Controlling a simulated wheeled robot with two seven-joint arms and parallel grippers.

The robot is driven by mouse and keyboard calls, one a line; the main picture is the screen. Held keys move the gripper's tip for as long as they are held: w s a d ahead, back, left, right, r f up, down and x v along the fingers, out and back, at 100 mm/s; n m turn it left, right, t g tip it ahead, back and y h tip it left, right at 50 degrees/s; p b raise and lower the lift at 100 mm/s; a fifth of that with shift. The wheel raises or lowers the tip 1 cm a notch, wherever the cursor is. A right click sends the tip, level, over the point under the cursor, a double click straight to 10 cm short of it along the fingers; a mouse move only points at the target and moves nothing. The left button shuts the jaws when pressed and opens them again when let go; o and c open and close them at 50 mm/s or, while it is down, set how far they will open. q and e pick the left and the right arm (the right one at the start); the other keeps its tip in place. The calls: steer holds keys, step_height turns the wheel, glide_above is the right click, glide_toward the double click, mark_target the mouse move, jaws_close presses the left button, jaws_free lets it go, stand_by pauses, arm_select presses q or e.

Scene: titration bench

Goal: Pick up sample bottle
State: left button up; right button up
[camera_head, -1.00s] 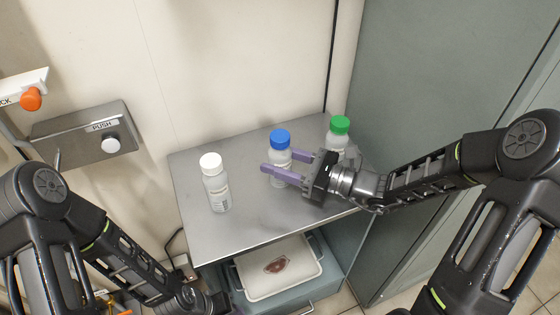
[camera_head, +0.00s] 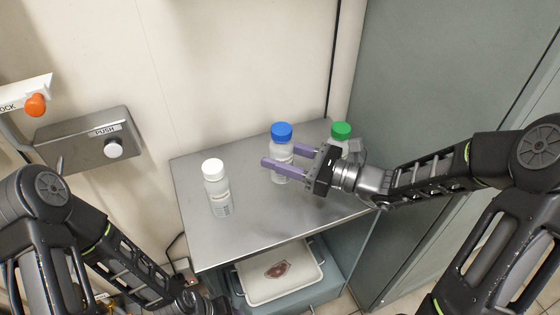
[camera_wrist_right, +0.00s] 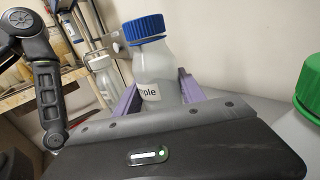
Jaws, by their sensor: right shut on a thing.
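The sample bottle (camera_head: 282,154) is white with a blue cap and stands upright between my right gripper's purple fingers (camera_head: 284,159) above the back of the metal shelf. In the right wrist view the bottle (camera_wrist_right: 155,70) shows a label ending in "ple", with a purple finger on each side. My right gripper is shut on it. The bottle looks slightly raised, though its base is partly hidden by a finger. My left arm comes in at the lower left; its fingers are out of the picture.
A white-capped bottle (camera_head: 217,190) stands on the metal shelf (camera_head: 250,225), left of the held one. A green-capped bottle (camera_head: 341,132) stands close on the right, partly hidden by my gripper. A white tray (camera_head: 255,289) lies below. The shelf front is clear.

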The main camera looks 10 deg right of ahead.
mark_target(280, 128)
step_height(280, 128, up, 14)
steer(key=shift+r+p, duration=0.2)
steer(key=shift+p, duration=0.65)
steer(key=o, duration=0.8)
jaws_close()
